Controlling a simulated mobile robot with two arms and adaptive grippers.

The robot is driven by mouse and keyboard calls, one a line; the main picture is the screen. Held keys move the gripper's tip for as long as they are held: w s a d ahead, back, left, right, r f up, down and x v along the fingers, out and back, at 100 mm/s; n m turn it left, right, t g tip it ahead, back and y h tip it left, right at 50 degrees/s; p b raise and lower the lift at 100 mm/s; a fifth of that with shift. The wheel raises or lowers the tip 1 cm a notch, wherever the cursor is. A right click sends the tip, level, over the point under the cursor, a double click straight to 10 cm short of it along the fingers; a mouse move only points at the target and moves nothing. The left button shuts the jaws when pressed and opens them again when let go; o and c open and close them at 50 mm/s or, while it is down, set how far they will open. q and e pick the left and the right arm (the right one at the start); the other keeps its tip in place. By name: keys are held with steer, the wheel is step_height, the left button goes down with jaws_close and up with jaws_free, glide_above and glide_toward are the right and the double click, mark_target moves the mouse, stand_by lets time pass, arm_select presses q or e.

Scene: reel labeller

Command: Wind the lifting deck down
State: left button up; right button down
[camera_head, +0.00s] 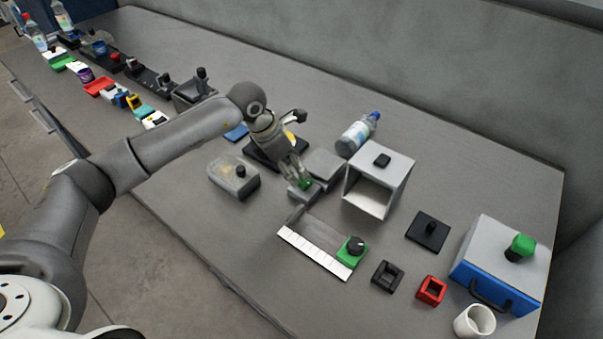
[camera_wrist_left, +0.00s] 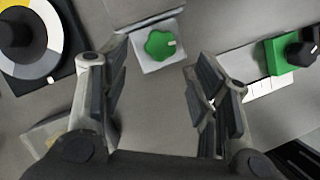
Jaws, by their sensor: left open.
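A green lobed knob (camera_head: 305,184) with a white mark sits on the small grey front block of what looks like the lifting deck (camera_head: 325,165), a flat grey plate. The knob also shows in the left wrist view (camera_wrist_left: 160,44), top centre. My left gripper (camera_head: 297,178) is open and points down at the knob. In the wrist view the fingers of the left gripper (camera_wrist_left: 161,68) stand apart on either side, with the knob between and just beyond them. The deck's height is hard to judge. My right gripper is not in view.
A grey open box (camera_head: 378,180) and a bottle (camera_head: 357,133) stand right of and behind the deck. A white scale strip with a green block (camera_head: 350,250) lies in front. A clear-lidded box (camera_head: 233,177) is to the left.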

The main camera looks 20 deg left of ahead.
mark_target(301, 181)
arm_select(q)
steer(key=p+x, duration=0.1)
steer(key=x, duration=0.5)
steer(key=shift+d, duration=0.1)
steer(key=shift+c, duration=0.4)
steer(key=c, duration=1)
